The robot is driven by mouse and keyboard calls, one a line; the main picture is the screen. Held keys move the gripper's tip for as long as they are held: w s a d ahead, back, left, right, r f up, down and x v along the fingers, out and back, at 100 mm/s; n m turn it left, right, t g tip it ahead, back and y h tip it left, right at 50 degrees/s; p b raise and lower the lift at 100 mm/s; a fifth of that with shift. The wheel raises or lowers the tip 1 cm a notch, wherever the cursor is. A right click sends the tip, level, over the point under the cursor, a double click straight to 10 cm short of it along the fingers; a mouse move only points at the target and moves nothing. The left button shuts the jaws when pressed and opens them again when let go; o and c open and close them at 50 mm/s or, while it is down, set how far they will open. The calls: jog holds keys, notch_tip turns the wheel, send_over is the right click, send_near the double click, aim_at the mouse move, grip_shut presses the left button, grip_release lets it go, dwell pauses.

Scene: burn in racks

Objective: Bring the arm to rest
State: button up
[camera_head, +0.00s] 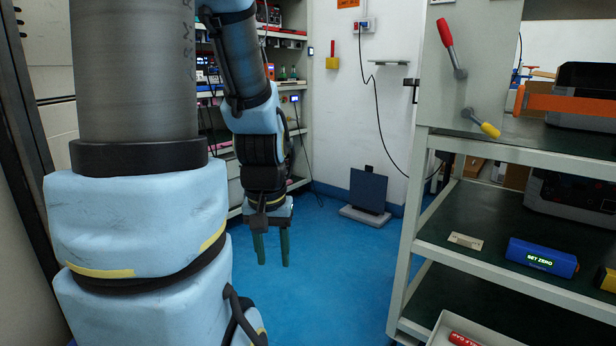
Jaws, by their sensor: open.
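My arm fills the left of the view, with pale blue covers and dark grey links. My gripper (272,249) hangs at the end of the arm, pointing down over the blue floor. Its two dark green fingers are apart, with nothing between them. It is clear of the shelves and touches nothing that I can see.
A grey rack (403,240) stands at the right, holding a blue device (542,257) that reads "SET ZERO". Behind my gripper are a shelf unit (304,100) and a dark panel on a grey base (364,216). The blue floor (325,285) between is clear.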

notch_tip(320, 180, up, 30)
jog(key=p, duration=2.7)
jog(key=shift+p, duration=0.4)
